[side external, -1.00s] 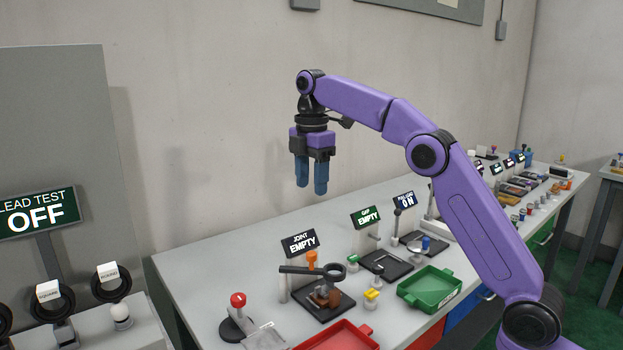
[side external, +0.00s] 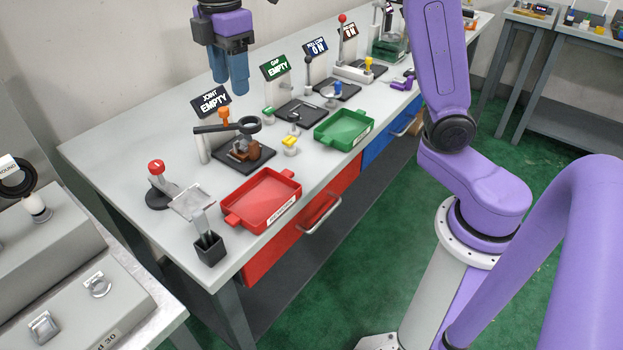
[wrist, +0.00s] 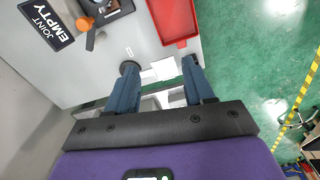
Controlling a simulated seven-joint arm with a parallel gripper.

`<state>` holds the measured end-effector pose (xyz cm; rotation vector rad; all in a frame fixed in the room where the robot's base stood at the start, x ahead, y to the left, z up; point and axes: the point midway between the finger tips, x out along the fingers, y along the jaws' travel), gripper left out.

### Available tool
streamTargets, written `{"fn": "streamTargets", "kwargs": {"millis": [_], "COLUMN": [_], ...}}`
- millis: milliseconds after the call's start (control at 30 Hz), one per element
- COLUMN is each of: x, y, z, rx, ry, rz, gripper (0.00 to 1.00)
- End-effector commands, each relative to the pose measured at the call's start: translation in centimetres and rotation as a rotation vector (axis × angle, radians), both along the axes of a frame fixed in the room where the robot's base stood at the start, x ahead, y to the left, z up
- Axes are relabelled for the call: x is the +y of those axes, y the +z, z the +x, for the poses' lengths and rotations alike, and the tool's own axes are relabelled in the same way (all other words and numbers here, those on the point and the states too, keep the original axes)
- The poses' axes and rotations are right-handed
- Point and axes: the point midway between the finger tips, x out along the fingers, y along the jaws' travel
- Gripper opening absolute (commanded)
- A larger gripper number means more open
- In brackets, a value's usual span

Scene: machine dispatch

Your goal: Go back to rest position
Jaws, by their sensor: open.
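My gripper (side external: 229,88) hangs in the air over the back part of the grey workbench (side external: 120,160), with its blue fingers pointing down. In the wrist view my gripper (wrist: 160,68) has its fingers apart and nothing between them. Below it are the bench top, the black "JOINT EMPTY" sign (wrist: 46,22) and part of a red tray (wrist: 175,18). In the side view, most of my upper arm near the elbow is cut off by the top edge.
Near my gripper stand the joint fixture (side external: 243,151) with its black lever, the "GAP EMPTY" sign (side external: 275,67) and a red-knobbed lever (side external: 156,168). A red tray (side external: 232,214) and a green tray (side external: 318,130) lie along the front edge. The air around the fingers is clear.

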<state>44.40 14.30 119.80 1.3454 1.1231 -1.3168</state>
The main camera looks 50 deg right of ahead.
Motion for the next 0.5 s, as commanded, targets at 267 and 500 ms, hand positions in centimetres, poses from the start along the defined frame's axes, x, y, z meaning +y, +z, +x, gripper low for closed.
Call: {"fn": "streamTargets", "kwargs": {"millis": [267,500], "x": [-0.4,-3.2], "y": [-3.5,-7.3], "z": [-10.0,-18.7], "rx": [0.0,0.001], "ry": [-0.101,-0.191], "rz": [0.007,0.016], "gripper": [0.53,0.53]}}
